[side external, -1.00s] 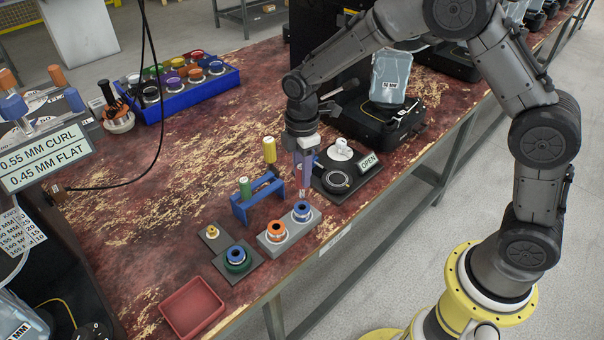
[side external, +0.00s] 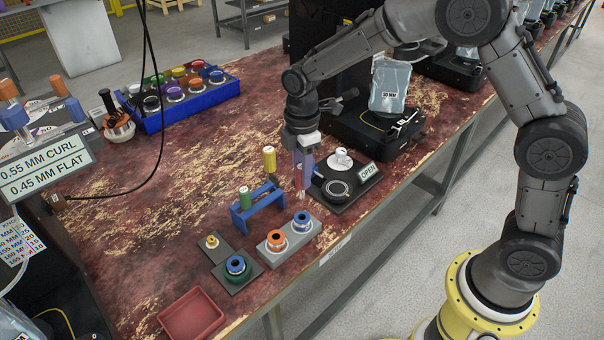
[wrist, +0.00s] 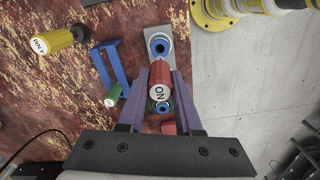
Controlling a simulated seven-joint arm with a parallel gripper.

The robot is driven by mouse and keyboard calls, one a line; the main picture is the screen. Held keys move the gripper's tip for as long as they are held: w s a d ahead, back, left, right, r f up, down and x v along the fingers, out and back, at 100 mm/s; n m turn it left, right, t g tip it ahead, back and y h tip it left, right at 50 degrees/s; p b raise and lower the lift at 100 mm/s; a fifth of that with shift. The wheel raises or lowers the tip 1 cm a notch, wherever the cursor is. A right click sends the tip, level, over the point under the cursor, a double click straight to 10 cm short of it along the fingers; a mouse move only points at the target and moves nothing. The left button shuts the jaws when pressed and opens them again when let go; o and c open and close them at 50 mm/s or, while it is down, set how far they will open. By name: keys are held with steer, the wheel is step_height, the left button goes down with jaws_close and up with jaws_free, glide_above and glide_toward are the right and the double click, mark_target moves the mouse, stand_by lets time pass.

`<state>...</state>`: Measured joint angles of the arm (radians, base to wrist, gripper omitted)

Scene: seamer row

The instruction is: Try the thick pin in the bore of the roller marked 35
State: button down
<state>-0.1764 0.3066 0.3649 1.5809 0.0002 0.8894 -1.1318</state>
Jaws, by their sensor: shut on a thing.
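My gripper (side external: 301,178) has purple fingers, shut on a red-handled pin marked NO (wrist: 160,88). In the side view the fingers largely hide this pin. It is above the grey block (side external: 262,246), close to the blue-topped roller (side external: 302,218). An orange-topped roller (side external: 277,239) sits on the block's other end. In the wrist view the blue-topped roller (wrist: 159,46) shows just beyond the pin. A third roller with a blue top and green base (side external: 237,266) sits on a dark plate. I cannot read 35 on any roller or see the pin inside a bore.
A blue rack (side external: 256,201) holds a green pin (side external: 245,196); a yellow pin (side external: 269,160) stands by its far end. The table's front edge is close.

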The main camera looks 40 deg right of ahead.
mark_target(302, 197)
steer(key=shift+f, duration=0.1)
steer(key=shift+f, duration=3.1)
steer(key=shift+f, duration=0.3)
steer(key=shift+r, duration=0.1)
steer(key=shift+r, duration=2.4)
